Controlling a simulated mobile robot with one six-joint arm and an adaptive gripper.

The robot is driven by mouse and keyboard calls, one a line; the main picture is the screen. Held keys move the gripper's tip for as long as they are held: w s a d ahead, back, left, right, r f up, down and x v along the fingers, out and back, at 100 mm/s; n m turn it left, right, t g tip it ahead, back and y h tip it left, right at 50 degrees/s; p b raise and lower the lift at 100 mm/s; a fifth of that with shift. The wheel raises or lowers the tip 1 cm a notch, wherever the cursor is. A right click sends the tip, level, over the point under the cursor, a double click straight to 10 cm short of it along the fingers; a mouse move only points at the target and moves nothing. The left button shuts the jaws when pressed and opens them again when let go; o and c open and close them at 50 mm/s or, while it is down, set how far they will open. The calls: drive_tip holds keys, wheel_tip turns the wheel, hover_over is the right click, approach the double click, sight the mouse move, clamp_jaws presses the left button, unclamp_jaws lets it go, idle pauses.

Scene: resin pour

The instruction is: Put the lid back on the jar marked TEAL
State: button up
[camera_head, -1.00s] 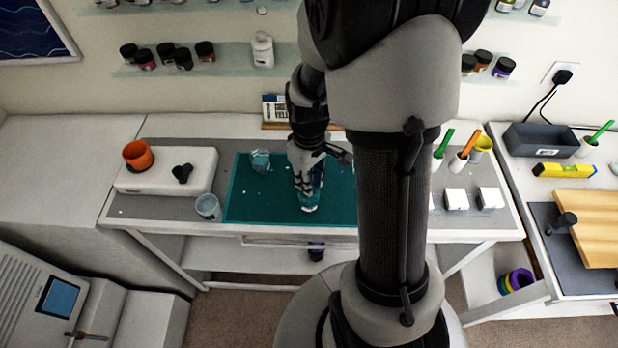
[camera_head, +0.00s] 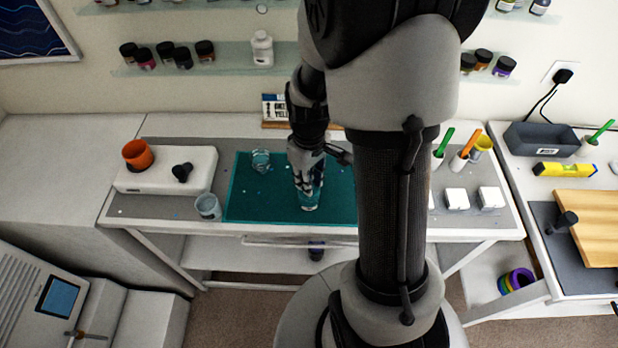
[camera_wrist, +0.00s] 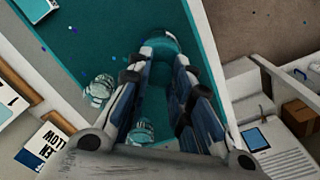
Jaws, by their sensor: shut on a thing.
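My gripper (camera_head: 306,188) points down over the teal mat, its fingers shut around a clear, teal-tinted cup-like thing (camera_head: 309,207). In the wrist view the thing (camera_wrist: 160,44) shows between and beyond the fingertips (camera_wrist: 162,58). The fingers and arm hide most of it, and I cannot tell if it touches the mat. A clear cup (camera_head: 260,160) stands on the mat behind and left; another (camera_head: 207,206) stands left of the mat. A jar with a dark lid (camera_head: 316,250) is below the table top. I cannot read a TEAL mark or make out a loose lid.
The teal mat (camera_head: 245,200) is mostly clear on its left. A white box (camera_head: 140,183) carries an orange cup (camera_head: 138,154) and a black knob. Small white blocks (camera_head: 456,199) stand at right. Dark-lidded jars (camera_head: 205,51) line the wall shelf. My arm hides the table's middle.

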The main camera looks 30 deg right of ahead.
idle(0.3)
drive_tip(key=o, duration=0.8)
drive_tip(key=shift+o, duration=0.6)
drive_tip(key=o, duration=0.4)
drive_tip(key=shift+c, duration=0.2)
drive_tip(key=shift+r+p, duration=2.9)
drive_tip(key=shift+r, duration=0.6)
drive_tip(key=shift+c, duration=0.2)
